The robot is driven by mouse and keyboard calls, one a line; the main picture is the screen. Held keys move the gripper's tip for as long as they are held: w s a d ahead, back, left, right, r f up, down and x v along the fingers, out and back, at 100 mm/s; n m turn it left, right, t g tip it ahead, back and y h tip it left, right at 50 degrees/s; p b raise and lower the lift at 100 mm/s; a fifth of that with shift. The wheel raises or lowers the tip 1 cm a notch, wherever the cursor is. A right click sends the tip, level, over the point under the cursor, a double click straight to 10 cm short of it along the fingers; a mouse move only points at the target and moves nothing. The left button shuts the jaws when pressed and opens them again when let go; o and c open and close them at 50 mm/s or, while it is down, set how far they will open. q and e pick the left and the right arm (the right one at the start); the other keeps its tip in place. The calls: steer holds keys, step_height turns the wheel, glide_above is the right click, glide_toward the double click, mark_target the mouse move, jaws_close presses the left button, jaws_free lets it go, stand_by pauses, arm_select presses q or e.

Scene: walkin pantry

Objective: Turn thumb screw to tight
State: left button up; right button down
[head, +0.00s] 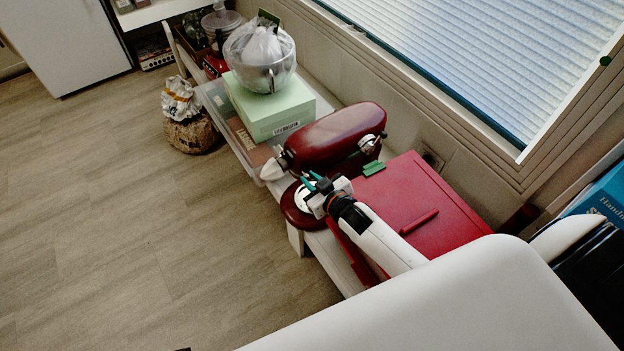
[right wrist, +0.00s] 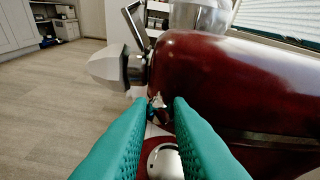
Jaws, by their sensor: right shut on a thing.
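A dark red stand mixer (head: 330,138) stands on the low white shelf, its rounded head tilted in the head view. Its red head (right wrist: 230,85) fills the right of the right wrist view. A pale cone-shaped part (right wrist: 108,68) with a metal collar sticks out at its end. My right gripper (head: 310,181) is beside the mixer, above its round base (head: 295,212). Its teal fingers (right wrist: 166,104) are close together, with a small dark part between the tips, mostly hidden. I cannot tell clearly whether this is the thumb screw. My left gripper is not in view.
A red box (head: 425,205) with a handle lies right of the mixer, under my right arm. A light green box (head: 270,108) carrying a bagged bowl (head: 260,58) stands behind. A window (head: 500,60) is on the wall side. The floor (head: 120,210) at left is mostly clear.

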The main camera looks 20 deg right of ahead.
steer(key=c, duration=1.3)
jaws_free()
steer(key=shift+s, duration=0.1)
steer(key=shift+s+r, duration=0.1)
steer(key=shift+s, duration=0.15)
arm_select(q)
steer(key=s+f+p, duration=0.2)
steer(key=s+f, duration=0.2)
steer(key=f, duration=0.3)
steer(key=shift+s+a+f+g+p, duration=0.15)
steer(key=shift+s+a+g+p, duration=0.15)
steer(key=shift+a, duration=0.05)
arm_select(e)
steer(key=v, duration=1.1)
steer(key=shift+s, duration=0.15)
steer(key=shift+c, duration=0.2)
